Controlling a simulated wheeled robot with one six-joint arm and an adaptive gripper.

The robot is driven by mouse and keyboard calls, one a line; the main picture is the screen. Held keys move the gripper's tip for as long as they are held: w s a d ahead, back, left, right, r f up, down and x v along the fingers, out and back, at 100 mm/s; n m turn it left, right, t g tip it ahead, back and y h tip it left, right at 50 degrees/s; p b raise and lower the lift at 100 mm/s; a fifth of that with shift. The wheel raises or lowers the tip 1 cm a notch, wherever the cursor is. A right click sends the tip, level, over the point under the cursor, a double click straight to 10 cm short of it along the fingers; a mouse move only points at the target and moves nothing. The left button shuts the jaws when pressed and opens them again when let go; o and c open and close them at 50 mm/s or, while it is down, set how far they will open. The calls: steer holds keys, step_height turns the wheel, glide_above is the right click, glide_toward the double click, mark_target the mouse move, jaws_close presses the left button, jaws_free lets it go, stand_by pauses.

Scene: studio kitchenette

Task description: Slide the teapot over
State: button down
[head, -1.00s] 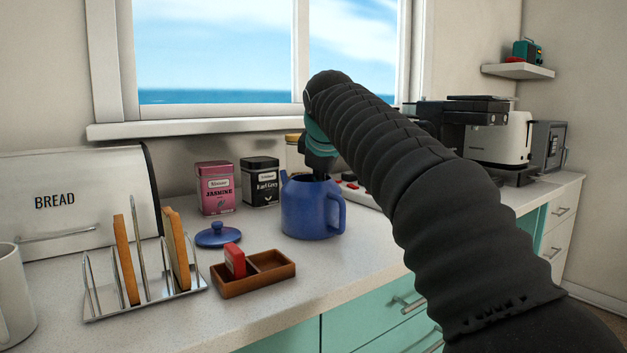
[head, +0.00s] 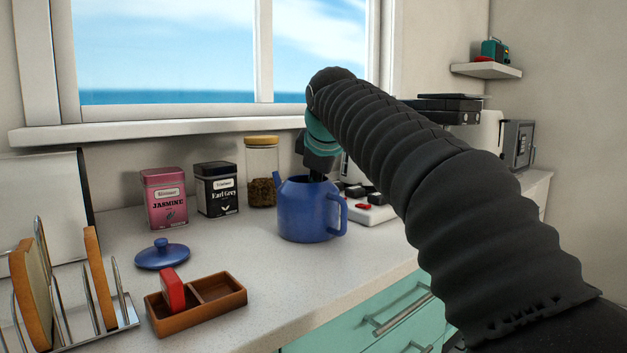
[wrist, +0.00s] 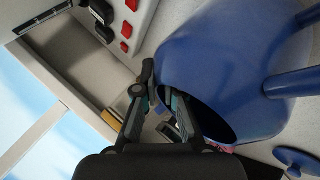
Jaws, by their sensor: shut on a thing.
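The blue teapot (head: 305,212) stands upright on the counter without its lid, handle to the right and spout to the left. My gripper (head: 318,172) reaches down at its open top. In the wrist view my gripper (wrist: 160,104) is shut on the teapot's rim (wrist: 180,62), with one finger inside the opening and one outside. The blue lid (head: 162,254) lies on the counter at the left; it also shows in the wrist view (wrist: 296,158).
A wooden tray (head: 232,307) with a red packet, a toast rack (head: 125,318), a pink tin (head: 165,200), a black tin (head: 217,192) and a glass jar (head: 261,165) are left of the teapot. A white device with red switches (head: 372,211) is close on its right.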

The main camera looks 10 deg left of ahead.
steer(key=shift+f, duration=0.1)
steer(key=c, duration=1.2)
jaws_free()
steer(key=v, duration=1.2)
